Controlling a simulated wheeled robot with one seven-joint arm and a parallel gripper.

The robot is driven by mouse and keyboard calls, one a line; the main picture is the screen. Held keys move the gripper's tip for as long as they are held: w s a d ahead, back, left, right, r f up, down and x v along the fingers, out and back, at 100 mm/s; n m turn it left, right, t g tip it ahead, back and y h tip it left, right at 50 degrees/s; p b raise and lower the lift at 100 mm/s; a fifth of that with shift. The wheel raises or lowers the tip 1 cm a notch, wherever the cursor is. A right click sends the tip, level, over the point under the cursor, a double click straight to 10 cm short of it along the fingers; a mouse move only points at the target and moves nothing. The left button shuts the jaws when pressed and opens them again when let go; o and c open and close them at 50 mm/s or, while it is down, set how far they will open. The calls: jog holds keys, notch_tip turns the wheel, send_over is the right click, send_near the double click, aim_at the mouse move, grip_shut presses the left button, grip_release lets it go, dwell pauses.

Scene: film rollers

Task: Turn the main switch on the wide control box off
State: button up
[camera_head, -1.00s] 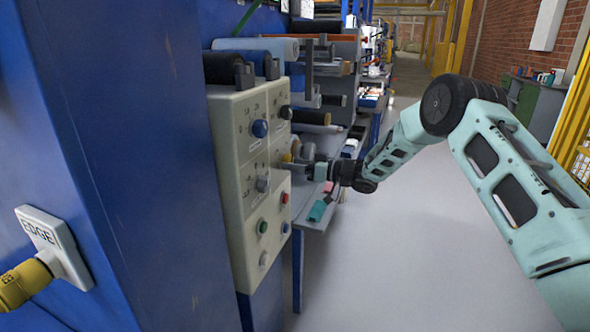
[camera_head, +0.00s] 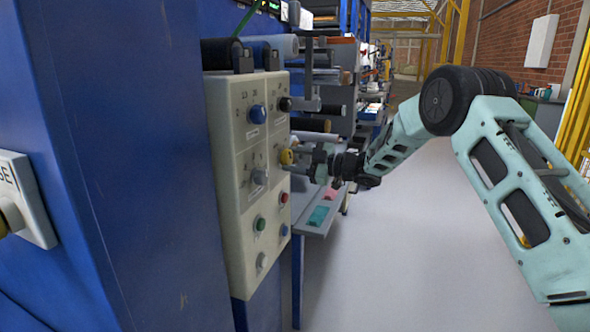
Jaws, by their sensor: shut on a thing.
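The wide control box (camera_head: 231,190) is a cream panel on the side of the blue machine, with several knobs and buttons. A yellow knob (camera_head: 287,157) sits at its right edge; I cannot tell for sure that it is the main switch. My gripper (camera_head: 297,160) reaches in from the right and its fingertips are at the yellow knob, shut on it as far as I can see. The fingers partly hide the knob's front and its pointer, so its setting cannot be read.
Red (camera_head: 284,198), green (camera_head: 260,224) and blue (camera_head: 284,230) buttons lie below the gripper. Film rollers (camera_head: 312,124) and a grey shelf (camera_head: 318,217) stand behind the box. The blue machine wall (camera_head: 130,150) fills the left. The floor at right is clear.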

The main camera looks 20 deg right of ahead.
jog(key=shift+n+b, duration=0.6)
jog(key=shift+n, duration=0.2)
jog(key=o, duration=1)
jog(key=v, duration=1.7)
jog(key=shift+s+d+p, duration=0.15)
jog(key=shift+d+p, duration=0.05)
jog(key=shift+p, duration=0.1)
